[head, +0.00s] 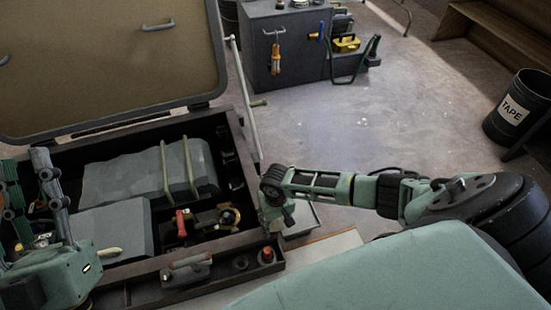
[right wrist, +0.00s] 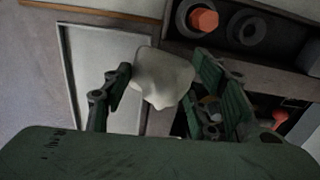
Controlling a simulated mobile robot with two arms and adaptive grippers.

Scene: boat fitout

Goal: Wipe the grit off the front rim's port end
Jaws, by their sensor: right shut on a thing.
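My right gripper (head: 275,192) is over the right end of the open locker's front rim (head: 150,290). In the right wrist view its fingers (right wrist: 165,88) are shut on a crumpled white cloth-like lump (right wrist: 163,75). The lump appears close to the rim's end, but I cannot tell whether it touches. My left gripper (head: 28,170) is at the left edge, over the locker, with its two fingers apart and nothing seen between them. I cannot make out any grit; the rim's left part is partly hidden by my left arm.
The raised lid (head: 105,60) stands at the back left. Grey blocks (head: 150,170) and a red-handled item (head: 181,222) lie inside the locker. A grey handle (head: 187,263) and a red-topped fitting (head: 267,254) sit along the front.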

